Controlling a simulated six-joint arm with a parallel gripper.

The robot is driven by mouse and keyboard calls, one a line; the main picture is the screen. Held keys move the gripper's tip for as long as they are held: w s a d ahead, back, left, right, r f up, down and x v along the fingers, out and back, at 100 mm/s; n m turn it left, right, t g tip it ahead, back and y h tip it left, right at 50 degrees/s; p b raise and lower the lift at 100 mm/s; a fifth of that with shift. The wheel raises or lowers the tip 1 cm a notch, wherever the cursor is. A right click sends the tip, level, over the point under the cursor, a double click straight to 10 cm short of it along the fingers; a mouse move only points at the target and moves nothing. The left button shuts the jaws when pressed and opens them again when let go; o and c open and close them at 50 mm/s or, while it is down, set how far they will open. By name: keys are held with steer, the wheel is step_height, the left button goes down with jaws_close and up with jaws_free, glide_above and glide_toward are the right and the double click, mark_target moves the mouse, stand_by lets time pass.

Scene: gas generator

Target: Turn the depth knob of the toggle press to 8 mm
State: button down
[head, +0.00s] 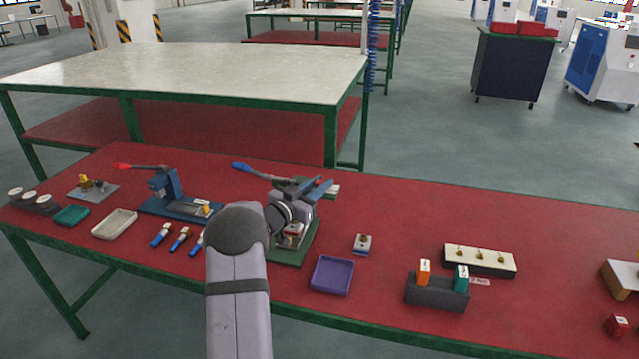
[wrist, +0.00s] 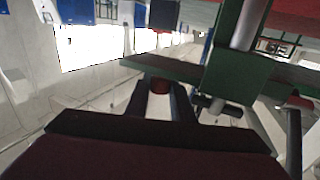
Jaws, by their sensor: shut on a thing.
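The toggle press (head: 310,190) with a green base and a blue-tipped lever stands at the middle of the red bench in the head view. My arm reaches up to its front, and my wrist covers part of it. In the wrist view my gripper (wrist: 160,92) has its two dark fingers closed about a small dark red round part (wrist: 160,85), which looks like the depth knob. Green and silver press parts (wrist: 240,65) show just to the right of the fingers.
A blue press (head: 170,190) with a red lever stands to the left. A purple tray (head: 332,275) and a small block with a knob (head: 363,244) are close on the right. Blue-handled tools (head: 180,238) lie left of my arm. The bench's right back is clear.

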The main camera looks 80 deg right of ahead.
steer(key=shift+m+g+y, duration=1.2)
steer(key=shift+m+g, duration=0.4)
steer(key=shift+g, duration=0.6)
steer(key=shift+m+g+y, duration=0.4)
steer(key=shift+g, duration=0.1)
steer(key=c, duration=1.5)
jaws_free()
steer(key=shift+c, duration=0.2)
steer(key=shift+w+a, duration=0.1)
steer(key=p+v, duration=0.2)
steer(key=v, duration=0.5)
steer(key=shift+w+a, duration=0.2)
steer(key=shift+a, duration=0.15)
